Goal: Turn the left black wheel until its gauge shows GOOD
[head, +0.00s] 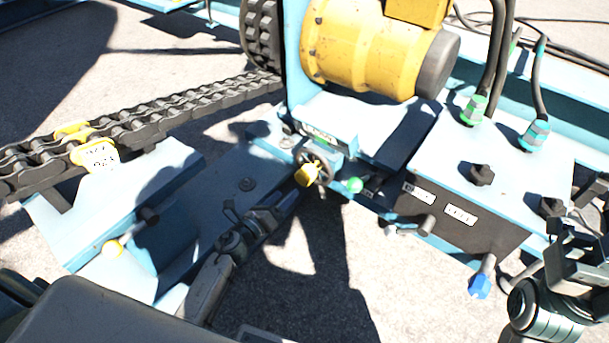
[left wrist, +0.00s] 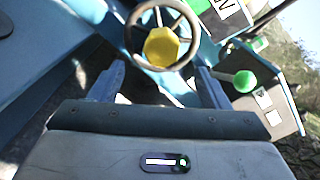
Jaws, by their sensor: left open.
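A black wheel (head: 327,166) with a yellow knob (head: 308,174) at its middle sits on the blue frame, below the yellow motor. In the left wrist view the wheel (left wrist: 131,36) is at the top centre. My left gripper (head: 281,207) is open, just short of the wheel at its lower left. In the left wrist view its blue fingers (left wrist: 160,82) stand apart below the wheel, with nothing seen between them. A small gauge plate (head: 322,138) with some green is above the wheel; its reading is not legible. My right gripper (head: 582,255) is at the right edge, partly cut off.
A green ball knob (head: 354,185) is close to the right of the wheel; it also shows in the left wrist view (left wrist: 244,81). A blue box (head: 480,170) with labels and hoses stands at the right. A heavy chain (head: 190,100) runs at the left.

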